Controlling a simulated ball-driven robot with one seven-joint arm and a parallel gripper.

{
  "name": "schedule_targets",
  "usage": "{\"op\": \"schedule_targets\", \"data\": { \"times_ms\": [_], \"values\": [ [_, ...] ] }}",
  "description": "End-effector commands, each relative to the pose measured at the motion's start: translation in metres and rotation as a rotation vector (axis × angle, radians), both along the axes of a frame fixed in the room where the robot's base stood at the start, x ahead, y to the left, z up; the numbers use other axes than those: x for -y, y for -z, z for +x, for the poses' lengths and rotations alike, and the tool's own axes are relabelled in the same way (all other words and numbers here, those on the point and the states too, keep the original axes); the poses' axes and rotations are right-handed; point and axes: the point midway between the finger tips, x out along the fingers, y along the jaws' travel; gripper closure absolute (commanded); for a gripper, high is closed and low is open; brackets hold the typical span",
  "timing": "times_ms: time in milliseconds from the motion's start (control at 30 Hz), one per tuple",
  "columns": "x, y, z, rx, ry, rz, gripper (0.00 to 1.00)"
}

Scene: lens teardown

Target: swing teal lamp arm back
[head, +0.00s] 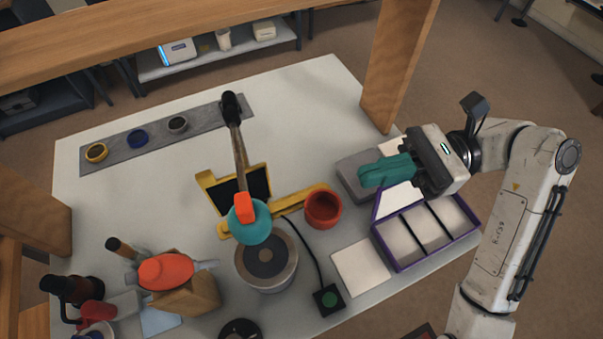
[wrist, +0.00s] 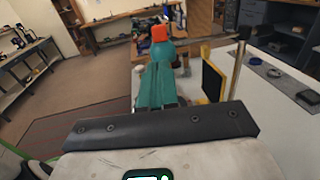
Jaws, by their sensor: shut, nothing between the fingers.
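The lamp has a teal round head (head: 249,225) with an orange part (head: 244,207) on top. Its slim lamp arm (head: 240,150) runs from a black joint (head: 230,105) at the back of the table towards the front, so the head hangs over the near-middle. In the wrist view the orange part (wrist: 160,33) shows beyond the fingertips, and the lamp arm (wrist: 205,42) runs right to an upright post (wrist: 237,70). My gripper (head: 364,175), with teal fingers, is shut and empty, right of the lamp head and apart from it. The fingers (wrist: 157,75) partly hide the teal head in the wrist view.
A grey drum (head: 266,268) stands by the lamp head, with a red cup (head: 323,209) and yellow-framed black panel (head: 212,180) nearby. A purple divided tray (head: 410,264) lies below my gripper. A wooden post (head: 393,75) stands at the back right. The table's left middle is clear.

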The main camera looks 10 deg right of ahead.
Motion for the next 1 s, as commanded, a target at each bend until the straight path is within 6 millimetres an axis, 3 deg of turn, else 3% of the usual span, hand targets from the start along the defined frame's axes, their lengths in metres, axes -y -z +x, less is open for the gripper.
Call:
{"op": "schedule_targets", "data": {
  "times_ms": [367, 1000],
  "values": [
    [-0.007, 0.0, 0.0, -0.001, 0.001, 0.001, 1.0],
    [-0.117, -0.001, -0.012, -0.002, 0.001, 0.001, 1.0]
  ]
}}
